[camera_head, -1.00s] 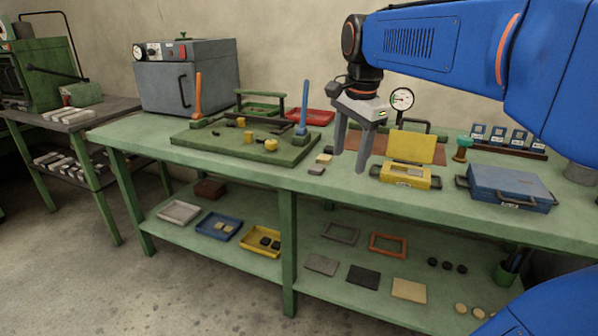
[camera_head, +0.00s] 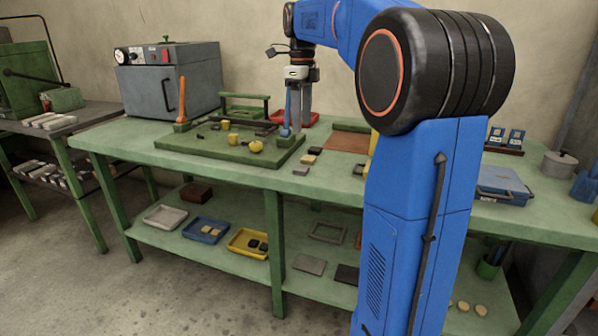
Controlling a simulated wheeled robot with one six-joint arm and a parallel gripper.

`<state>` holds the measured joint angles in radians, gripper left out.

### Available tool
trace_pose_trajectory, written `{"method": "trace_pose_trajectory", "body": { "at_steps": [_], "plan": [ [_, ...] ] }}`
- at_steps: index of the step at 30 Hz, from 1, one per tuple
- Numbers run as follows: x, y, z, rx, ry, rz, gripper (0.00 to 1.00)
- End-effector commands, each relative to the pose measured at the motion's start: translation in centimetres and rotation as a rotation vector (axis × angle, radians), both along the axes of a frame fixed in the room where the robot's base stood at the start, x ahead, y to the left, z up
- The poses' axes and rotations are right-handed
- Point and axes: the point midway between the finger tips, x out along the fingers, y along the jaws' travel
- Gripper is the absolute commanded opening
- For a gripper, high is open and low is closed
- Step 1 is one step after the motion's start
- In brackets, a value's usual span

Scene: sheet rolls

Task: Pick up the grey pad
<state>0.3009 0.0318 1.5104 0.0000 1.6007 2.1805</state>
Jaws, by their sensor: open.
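A small grey pad (camera_head: 301,170) lies flat near the front edge of the green bench top. My gripper (camera_head: 298,127) is open and empty, fingers pointing down, above and behind this row. It is close to the blue upright handle (camera_head: 287,108) of the green board; I cannot tell the gap between them. A larger flat grey plate (camera_head: 309,264) lies on the lower shelf.
The green board (camera_head: 190,145) with yellow pieces lies left of the pads. My upper arm covers the right-middle of the bench. A blue case (camera_head: 503,184) stands at the right. The bench front left of the pads is clear.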

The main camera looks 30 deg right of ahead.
Motion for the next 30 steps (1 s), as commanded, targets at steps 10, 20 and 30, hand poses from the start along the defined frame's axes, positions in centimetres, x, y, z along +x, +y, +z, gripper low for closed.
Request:
{"method": "trace_pose_trajectory", "body": {
  "at_steps": [10, 20, 30],
  "plan": [
    [-0.1, 0.1, -6.2, 0.000, 0.001, 0.002, 0.55],
    [0.0, 0.1, -9.1, 0.000, -0.001, 0.002, 0.55],
    [0.0, 0.2, -13.1, 0.001, 0.001, 0.002, 0.55]
  ]
}}
